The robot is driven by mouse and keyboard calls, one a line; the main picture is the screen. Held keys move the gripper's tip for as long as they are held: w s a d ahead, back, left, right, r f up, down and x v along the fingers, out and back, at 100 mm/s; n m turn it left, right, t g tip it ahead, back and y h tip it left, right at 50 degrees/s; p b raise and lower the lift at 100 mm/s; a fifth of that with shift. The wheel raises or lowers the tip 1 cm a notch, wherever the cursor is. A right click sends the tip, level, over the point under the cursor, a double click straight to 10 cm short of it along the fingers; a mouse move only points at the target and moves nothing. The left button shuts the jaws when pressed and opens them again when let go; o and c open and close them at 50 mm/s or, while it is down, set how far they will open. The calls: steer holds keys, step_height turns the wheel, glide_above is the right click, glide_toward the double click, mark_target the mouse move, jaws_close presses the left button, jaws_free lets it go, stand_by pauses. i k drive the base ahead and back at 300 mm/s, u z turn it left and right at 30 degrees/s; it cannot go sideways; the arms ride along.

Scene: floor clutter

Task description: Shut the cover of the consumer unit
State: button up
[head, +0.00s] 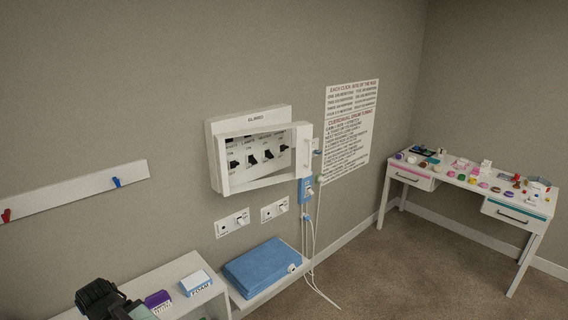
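The consumer unit (249,114) is a white box on the wall in the middle of the head view. Its cover (304,160) is a white frame with a see-through window, and it stands ajar. The cover's right part reaches past the box's right edge, out from the wall. A row of black switches (252,158) shows through the window. Dark parts of what looks like my arm and gripper (104,300) show at the bottom left, cut off by the frame edge. They are well below and left of the unit, apart from it. The fingers cannot be made out.
A purple box (158,300) and a white-blue box (195,284) sit nearby. A cluttered desk (409,180) stands right; floor before it is clear.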

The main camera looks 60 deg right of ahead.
mark_target(304, 129)
steer(key=u, duration=1.6)
steer(key=k, duration=1.5)
steer(key=z, duration=1.5)
steer(key=i, duration=1)
